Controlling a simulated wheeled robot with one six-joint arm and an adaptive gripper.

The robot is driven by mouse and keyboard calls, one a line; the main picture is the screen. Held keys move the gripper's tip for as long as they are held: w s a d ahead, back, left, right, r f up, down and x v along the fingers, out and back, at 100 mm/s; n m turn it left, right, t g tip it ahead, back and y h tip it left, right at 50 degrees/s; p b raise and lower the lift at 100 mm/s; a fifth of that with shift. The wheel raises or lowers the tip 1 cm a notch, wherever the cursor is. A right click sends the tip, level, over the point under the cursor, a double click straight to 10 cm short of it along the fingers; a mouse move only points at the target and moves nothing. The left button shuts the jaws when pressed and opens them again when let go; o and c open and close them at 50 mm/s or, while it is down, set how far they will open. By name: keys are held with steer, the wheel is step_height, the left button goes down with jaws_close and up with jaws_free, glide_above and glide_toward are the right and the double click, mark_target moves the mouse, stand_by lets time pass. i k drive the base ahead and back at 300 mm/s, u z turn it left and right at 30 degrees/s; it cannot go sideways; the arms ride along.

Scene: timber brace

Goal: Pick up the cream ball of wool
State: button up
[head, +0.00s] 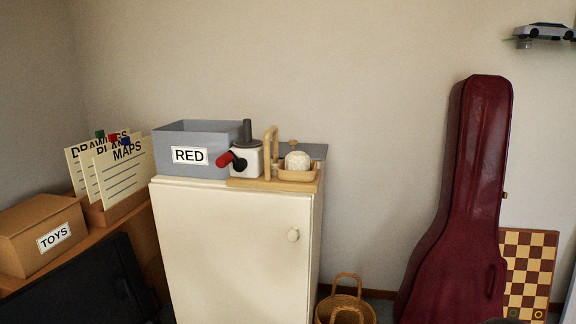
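A small, round cream ball (297,160), which looks like the ball of wool, sits in a light wooden tray (297,175) on top of a cream cabinet (230,245). The tray is at the right end of the cabinet top, on a wooden board with an upright wooden arch (268,150) just left of the ball. A small knob or peg shows right behind the ball. The lower part of the ball is hidden by the tray's front wall. My gripper is not in view.
Left of the tray stand a white device with a red-handled crank (245,160) and a grey box labelled RED (208,135). A wicker basket (345,300), a dark red instrument case (465,200) and a checkered board (528,265) stand to the right.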

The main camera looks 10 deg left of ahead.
mark_target(297, 160)
steer(key=z, duration=1.7)
steer(key=k, duration=1.25)
steer(key=u, duration=1.55)
steer(key=i, duration=0.5)
